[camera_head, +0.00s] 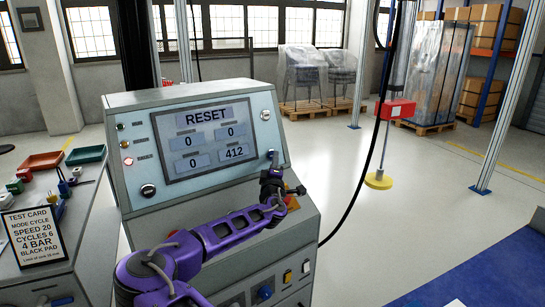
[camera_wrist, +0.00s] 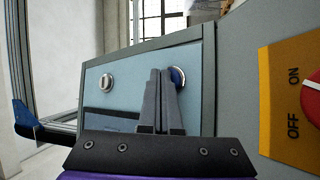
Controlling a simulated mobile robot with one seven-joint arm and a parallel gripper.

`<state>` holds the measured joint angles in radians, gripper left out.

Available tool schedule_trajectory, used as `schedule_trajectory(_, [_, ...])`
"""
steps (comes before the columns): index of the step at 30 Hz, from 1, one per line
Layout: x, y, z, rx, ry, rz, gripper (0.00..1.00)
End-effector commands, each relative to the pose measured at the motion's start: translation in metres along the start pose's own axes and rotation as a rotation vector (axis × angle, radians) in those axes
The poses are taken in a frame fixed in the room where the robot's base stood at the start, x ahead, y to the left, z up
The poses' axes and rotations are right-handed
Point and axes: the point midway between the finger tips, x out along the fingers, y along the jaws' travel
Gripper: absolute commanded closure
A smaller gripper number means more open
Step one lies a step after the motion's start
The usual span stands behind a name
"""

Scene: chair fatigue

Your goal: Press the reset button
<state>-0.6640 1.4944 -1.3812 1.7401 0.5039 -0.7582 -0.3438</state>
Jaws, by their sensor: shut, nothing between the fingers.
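The control console (camera_head: 130,110) has a screen (camera_head: 205,138) reading RESET, with zeros and 412. I cannot tell whether the fingertips touch the blue button. No button label is readable.
A red rotary switch (camera_wrist: 312,92) on a yellow ON/OFF plate (camera_wrist: 280,100) lies close on the right in the wrist view. Another round button (camera_head: 148,190) and small lamps (camera_head: 127,161) are left of the screen. A black cable (camera_head: 375,150) hangs right of the console.

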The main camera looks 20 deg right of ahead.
Motion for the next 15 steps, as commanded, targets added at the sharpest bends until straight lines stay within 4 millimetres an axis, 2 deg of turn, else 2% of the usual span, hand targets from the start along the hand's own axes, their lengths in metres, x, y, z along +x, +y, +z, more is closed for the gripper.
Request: schedule_trajectory(15, [0.0041,-0.0031,-0.0025,0.000,-0.001,0.000,1.00])
